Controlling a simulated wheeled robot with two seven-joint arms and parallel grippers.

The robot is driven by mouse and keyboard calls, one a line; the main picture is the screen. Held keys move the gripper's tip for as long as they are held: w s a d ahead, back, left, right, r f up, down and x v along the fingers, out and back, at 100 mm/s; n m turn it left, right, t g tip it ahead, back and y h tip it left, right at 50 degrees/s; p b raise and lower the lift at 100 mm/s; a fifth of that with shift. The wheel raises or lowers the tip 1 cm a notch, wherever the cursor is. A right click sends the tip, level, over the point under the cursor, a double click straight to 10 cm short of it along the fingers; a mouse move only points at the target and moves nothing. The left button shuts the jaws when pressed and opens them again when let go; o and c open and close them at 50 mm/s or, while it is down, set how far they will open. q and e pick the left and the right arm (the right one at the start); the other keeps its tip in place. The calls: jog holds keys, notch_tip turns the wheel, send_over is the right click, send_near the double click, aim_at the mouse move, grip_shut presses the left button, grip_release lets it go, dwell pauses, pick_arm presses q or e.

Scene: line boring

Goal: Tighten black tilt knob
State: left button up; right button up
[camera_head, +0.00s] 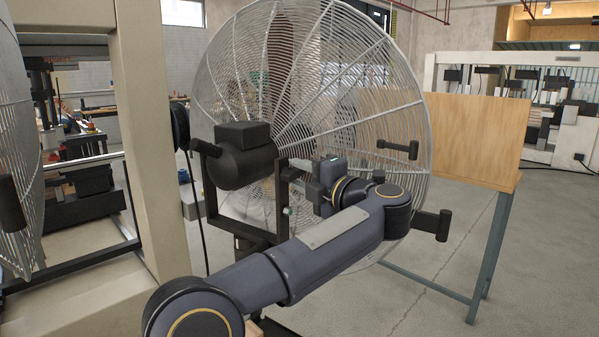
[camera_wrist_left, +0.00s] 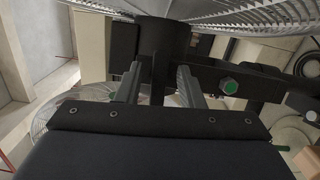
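A large fan with a round wire cage (camera_head: 240,60) has a black motor housing (camera_head: 240,165) held in a black U-shaped bracket (camera_head: 212,200). A small black knob-like part (camera_head: 290,174) is on the bracket's right side, partly hidden. My left gripper (camera_head: 308,186) is at that side, its fingers towards the bracket. In the left wrist view, its two grey fingers (camera_wrist_left: 160,88) stand apart, with a dark upright part (camera_wrist_left: 165,40) ahead and between them. I cannot tell whether they touch it. A green-centred bolt (camera_wrist_left: 230,86) is to their right. My right gripper is out of view.
A beige frame (camera_head: 148,120) stands at the left, with another fan cage (camera_head: 15,150) at the edge. Black handle-like parts (camera_head: 400,150) stick out right of my arm. A wooden-panelled table (camera_head: 480,135) stands behind; floor at right is clear.

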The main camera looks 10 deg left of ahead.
pick_arm(q)
jog(key=s+d+p, duration=0.2)
jog(key=d, duration=0.4)
jog(key=shift+s+d, duration=0.25)
jog(key=shift+s, duration=0.15)
jog(key=s+a+r+m+t+h+p, duration=0.1)
jog(key=a+r+m+t+h+p, duration=0.1)
jog(key=a+r+m+t+h, duration=0.45)
jog(key=s+a+r+m+t+h+p, duration=0.1)
jog(key=a+r+m+t+h+p, duration=0.2)
jog(key=r+m+h, duration=0.65)
jog(key=s+a+f+m+g+p, duration=0.1)
jog(key=s+f+g, duration=0.4)
jog(key=s+f, duration=0.6)
jog(key=s+a+f+m+g+h+p, duration=0.1)
jog(key=s+a+f+m+g, duration=0.3)
jog(key=s+f, duration=0.7)
jog(key=s+a+f+m+g+p, duration=0.2)
jog(key=s+f+m+g, duration=0.4)
jog(key=s+f, duration=0.6)
jog(key=shift+a+f+g+h, duration=0.25)
jog(key=shift+f+g+h, duration=0.05)
jog(key=shift+f+g, duration=0.15)
